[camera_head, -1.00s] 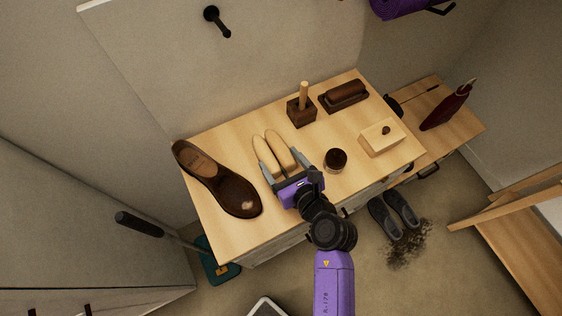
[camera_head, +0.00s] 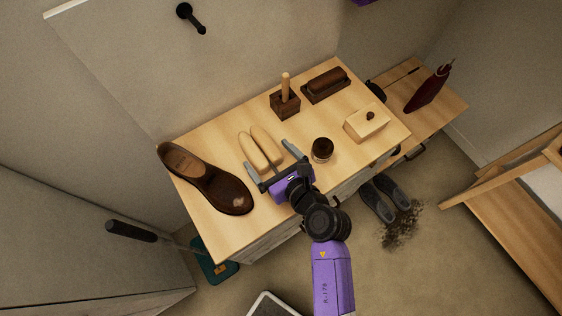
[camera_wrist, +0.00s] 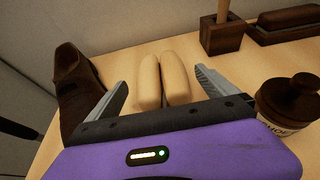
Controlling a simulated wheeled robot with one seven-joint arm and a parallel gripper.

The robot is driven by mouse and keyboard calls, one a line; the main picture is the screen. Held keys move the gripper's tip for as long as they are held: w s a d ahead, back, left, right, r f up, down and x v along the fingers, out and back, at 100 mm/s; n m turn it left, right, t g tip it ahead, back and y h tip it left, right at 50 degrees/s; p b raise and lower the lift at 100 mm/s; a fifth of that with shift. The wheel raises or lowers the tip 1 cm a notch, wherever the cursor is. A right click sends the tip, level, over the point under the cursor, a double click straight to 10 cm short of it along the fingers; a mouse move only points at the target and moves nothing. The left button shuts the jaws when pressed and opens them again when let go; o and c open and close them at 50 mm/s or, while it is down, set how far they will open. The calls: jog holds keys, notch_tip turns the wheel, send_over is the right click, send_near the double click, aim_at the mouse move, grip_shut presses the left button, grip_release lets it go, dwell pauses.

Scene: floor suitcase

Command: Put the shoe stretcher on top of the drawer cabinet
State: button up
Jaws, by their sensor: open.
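The shoe stretcher (camera_head: 260,147) is a pale wooden pair of rounded halves. It lies on the light wood top of the drawer cabinet (camera_head: 222,225), right of the brown shoe. My gripper (camera_head: 268,161) is open, its grey fingers spread wide at the near end of the stretcher. In the wrist view the stretcher (camera_wrist: 162,80) stands between and beyond the open fingers (camera_wrist: 163,92), with a gap on each side.
A brown shoe (camera_head: 205,180) lies left of the stretcher. A dark jar (camera_head: 322,150) stands close to the right finger. A block with a peg (camera_head: 285,103), a brush (camera_head: 326,84) and a pale box (camera_head: 367,122) are farther off. Bare wood lies at the cabinet's front left.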

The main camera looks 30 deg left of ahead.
jog(key=v, duration=1.1)
jog(key=shift+s+d, duration=0.15)
jog(key=shift+s+d+r+m, duration=0.15)
jog(key=shift+s+d+m, duration=0.15)
jog(key=shift+m, duration=0.1)
jog(key=s+d+r+m+t+h, duration=0.1)
jog(key=s+d+r+m+t, duration=0.4)
jog(key=d+m, duration=0.6)
jog(key=s+d+r+m+t+h, duration=0.1)
jog(key=s+d+r+m+t, duration=0.45)
jog(key=m, duration=0.95)
jog(key=s+d+m+h, duration=0.3)
jog(key=d+m+h, duration=0.2)
jog(key=m, duration=0.6)
jog(key=s+d+r+m+h, duration=0.1)
jog(key=s+d+m+h, duration=0.3)
jog(key=d+m, duration=0.5)
jog(key=m+h, duration=0.1)
jog(key=m, duration=0.1)
jog(key=shift+d+r+m+g, duration=0.3)
jog(key=shift+r+m+g, duration=0.05)
jog(key=shift+m, duration=0.05)
